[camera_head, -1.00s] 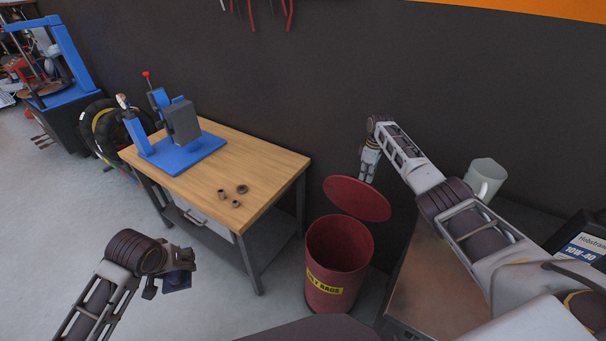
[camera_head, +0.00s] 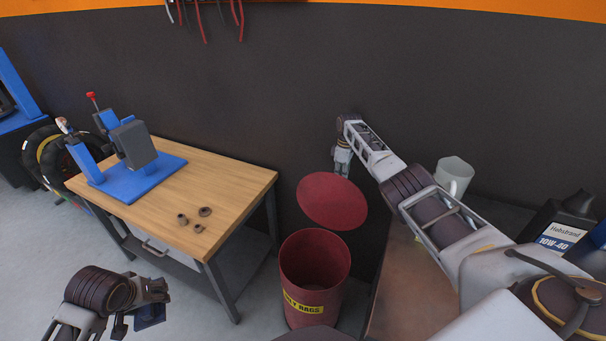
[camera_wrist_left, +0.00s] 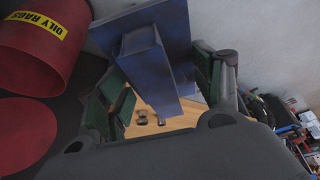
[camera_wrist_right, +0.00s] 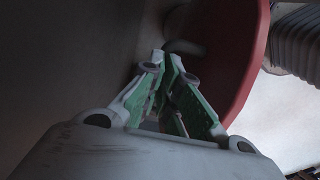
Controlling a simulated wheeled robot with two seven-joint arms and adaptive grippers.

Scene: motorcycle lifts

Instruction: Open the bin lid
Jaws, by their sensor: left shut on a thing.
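The red bin (camera_head: 312,312) stands on the floor between the wooden bench and the right-hand table. Its mouth is uncovered. Its round red lid (camera_head: 332,201) is tilted up behind the mouth. My right gripper (camera_head: 342,170) is at the lid's upper edge; in the right wrist view its fingers (camera_wrist_right: 167,62) are together beside the red lid (camera_wrist_right: 240,70), with a small dark rod by the tips. I cannot tell whether they touch the lid. My left gripper (camera_head: 140,312) is shut on a blue object (camera_wrist_left: 150,60), left of the bin and apart from it.
The wooden bench (camera_head: 240,185) carries a blue-based machine (camera_head: 130,150) and 3 small dark rings. A dark wall stands behind the bin.

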